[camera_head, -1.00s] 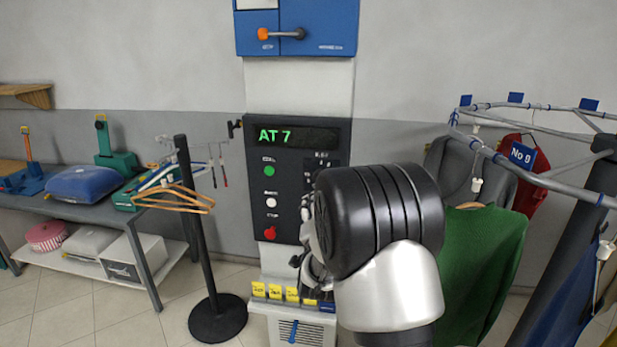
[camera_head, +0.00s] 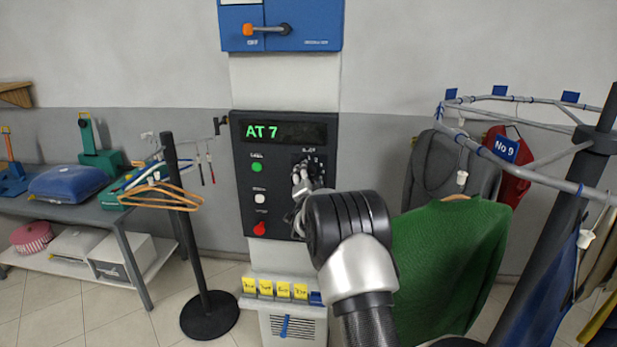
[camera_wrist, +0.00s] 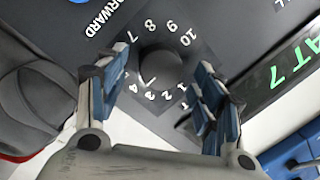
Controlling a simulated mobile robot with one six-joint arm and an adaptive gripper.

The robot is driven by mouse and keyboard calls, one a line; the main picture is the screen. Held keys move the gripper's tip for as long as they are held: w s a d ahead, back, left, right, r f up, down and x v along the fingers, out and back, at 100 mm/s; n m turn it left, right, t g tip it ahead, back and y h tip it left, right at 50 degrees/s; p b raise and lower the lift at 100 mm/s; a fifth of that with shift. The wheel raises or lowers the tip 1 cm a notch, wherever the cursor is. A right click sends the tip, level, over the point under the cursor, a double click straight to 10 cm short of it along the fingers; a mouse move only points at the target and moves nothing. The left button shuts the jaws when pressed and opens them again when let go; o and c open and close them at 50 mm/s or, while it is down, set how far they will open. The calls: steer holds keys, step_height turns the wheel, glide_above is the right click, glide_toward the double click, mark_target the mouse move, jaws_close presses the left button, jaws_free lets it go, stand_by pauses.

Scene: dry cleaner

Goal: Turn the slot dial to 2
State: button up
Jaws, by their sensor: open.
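The slot dial (camera_wrist: 160,69) is a dark round knob on a black plate with white numbers around it, seen in the wrist view. My gripper (camera_wrist: 162,66) is open, with one blue-padded finger on each side of the dial. The green display (camera_head: 283,131) on the control panel (camera_head: 246,190) reads AT 7.
A green button (camera_head: 257,167), a white button (camera_head: 260,198) and a red button (camera_head: 260,228) are left of the dial. A garment rail with a green sweater (camera_head: 450,250) stands to the right. A black stand with hangers (camera_head: 160,194) is at the left.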

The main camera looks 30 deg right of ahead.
steer(key=shift+w+d, duration=0.3)
steer(key=shift+w, duration=0.25)
steer(key=shift+c, duration=0.2)
steer(key=c, duration=1)
steer(key=shift+c, duration=0.2)
steer(key=shift+n, duration=0.3)
steer(key=shift+a+r+n+g+h+p, duration=0.15)
steer(key=shift+n+g+p, duration=0.35)
steer(key=shift+n, duration=2.05)
steer(key=shift+d+r+n+g+h+p, duration=0.15)
steer(key=shift+n+g+p, duration=0.3)
steer(key=shift+n, duration=2.1)
steer(key=shift+a+f, duration=0.1)
